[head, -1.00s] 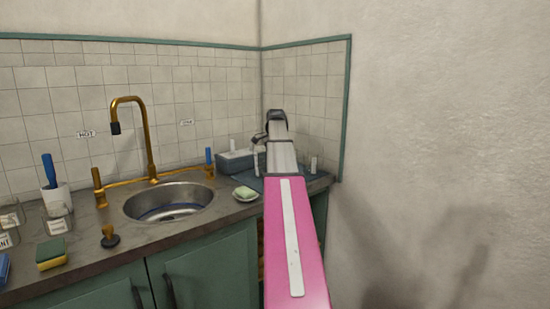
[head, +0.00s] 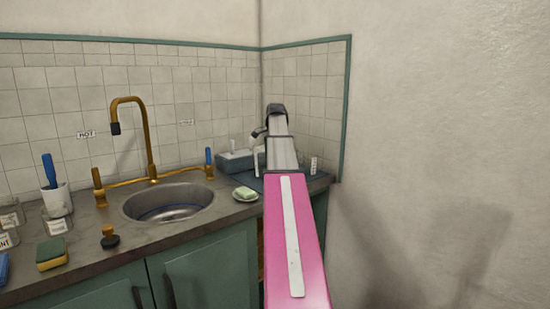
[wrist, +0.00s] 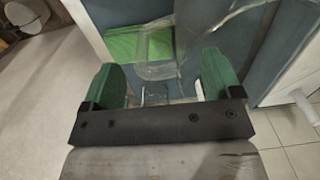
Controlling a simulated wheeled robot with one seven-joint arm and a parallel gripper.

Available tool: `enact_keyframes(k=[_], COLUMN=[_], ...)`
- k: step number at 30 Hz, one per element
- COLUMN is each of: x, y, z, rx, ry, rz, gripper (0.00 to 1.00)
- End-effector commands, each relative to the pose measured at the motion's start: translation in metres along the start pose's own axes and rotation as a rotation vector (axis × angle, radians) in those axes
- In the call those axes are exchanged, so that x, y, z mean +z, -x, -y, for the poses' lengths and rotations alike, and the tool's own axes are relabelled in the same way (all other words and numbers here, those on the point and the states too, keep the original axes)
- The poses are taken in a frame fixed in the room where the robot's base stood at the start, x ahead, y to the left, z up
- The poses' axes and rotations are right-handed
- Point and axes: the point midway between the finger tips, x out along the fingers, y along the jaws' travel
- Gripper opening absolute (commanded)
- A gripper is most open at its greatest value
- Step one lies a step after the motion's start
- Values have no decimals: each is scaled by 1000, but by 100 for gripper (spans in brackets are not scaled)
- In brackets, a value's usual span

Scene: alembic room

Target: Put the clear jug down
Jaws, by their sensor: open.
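The clear jug (wrist: 155,55) shows in the wrist view as see-through walls and edges, just beyond and partly between my fingers. My gripper (wrist: 162,82) is open, with one green fingertip on each side of the picture. I cannot tell whether either finger touches the jug. A blue-grey surface (wrist: 200,70) lies behind the jug, but the jug's base contact is not clear. In the head view my arm reaches to the far right end of the counter, and I cannot make out the jug there.
A grey-blue box (head: 236,161) stands against the tiles, left of my arm. A soap dish (head: 245,194) and the sink (head: 168,202) are nearer on the counter. A blue mat (head: 318,183) lies at the right end, close to the wall. A green piece (wrist: 122,43) shows beside the jug.

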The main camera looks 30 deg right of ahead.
Motion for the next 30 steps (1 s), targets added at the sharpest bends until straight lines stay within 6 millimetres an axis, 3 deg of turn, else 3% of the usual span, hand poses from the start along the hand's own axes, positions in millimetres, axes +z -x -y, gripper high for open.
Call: enact_keyframes(k=[6,13,19,30], x=[-1,-1,0,0], y=[46,82,94,95], z=[1,1,0,0], rx=[-1,-1,0,0], ry=[0,0,0,0], rz=[-1,0,0,0], gripper=[84,84,84,84])
